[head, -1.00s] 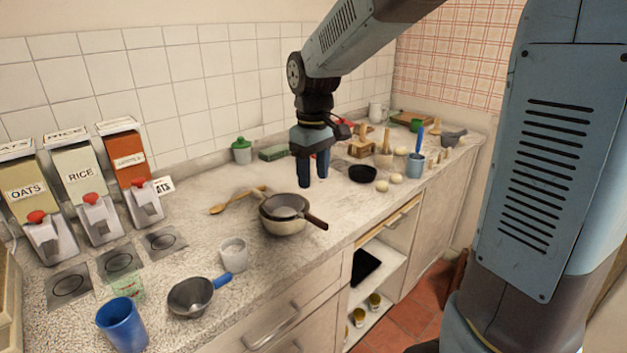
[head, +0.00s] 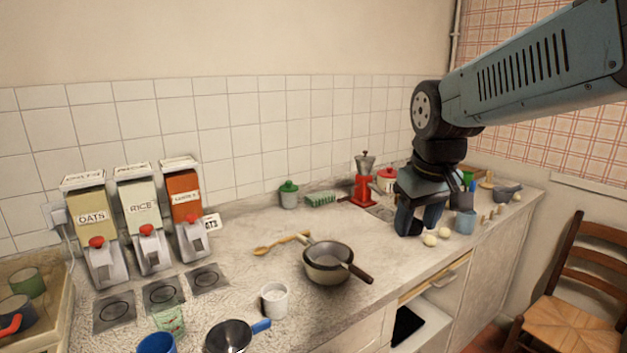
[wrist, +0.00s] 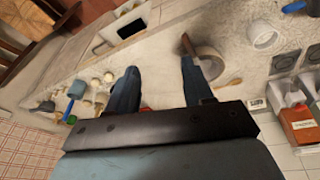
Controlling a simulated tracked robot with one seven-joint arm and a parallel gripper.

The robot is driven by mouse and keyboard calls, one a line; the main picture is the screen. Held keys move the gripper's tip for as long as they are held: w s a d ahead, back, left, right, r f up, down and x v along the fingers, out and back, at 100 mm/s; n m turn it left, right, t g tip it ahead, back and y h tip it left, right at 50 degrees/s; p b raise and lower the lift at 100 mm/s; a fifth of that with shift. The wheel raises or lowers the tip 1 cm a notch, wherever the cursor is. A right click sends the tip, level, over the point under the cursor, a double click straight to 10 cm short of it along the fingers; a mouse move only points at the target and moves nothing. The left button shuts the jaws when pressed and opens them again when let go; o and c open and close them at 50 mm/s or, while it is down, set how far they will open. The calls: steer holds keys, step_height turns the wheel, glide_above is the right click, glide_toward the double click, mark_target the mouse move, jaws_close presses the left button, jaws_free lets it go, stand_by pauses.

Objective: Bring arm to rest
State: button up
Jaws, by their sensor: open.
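My gripper (head: 421,222) points down over the right part of the counter in the head view, beside some pale round items. Its two blue fingers are spread apart, and in the wrist view (wrist: 160,88) nothing sits between them. My arm reaches in from the right edge of the head view and bends down at a dark wrist joint. The gripper hides part of the counter behind it, and the exact gap between fingertips and counter is hard to tell.
A pan (head: 328,266) with a dark handle is left of my gripper. A red moka pot (head: 363,184) stands behind it, and a blue mug (head: 465,221) to its right. Dispensers (head: 148,222) line the left wall. A wooden chair (head: 565,300) stands at the right.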

steer(key=s+d+m+t, duration=0.2)
steer(key=s+d, duration=0.3)
steer(key=s, duration=0.3)
steer(key=shift+s+r+m+t, duration=0.3)
steer(key=shift+s+r+m, duration=0.1)
steer(key=shift+m, duration=0.3)
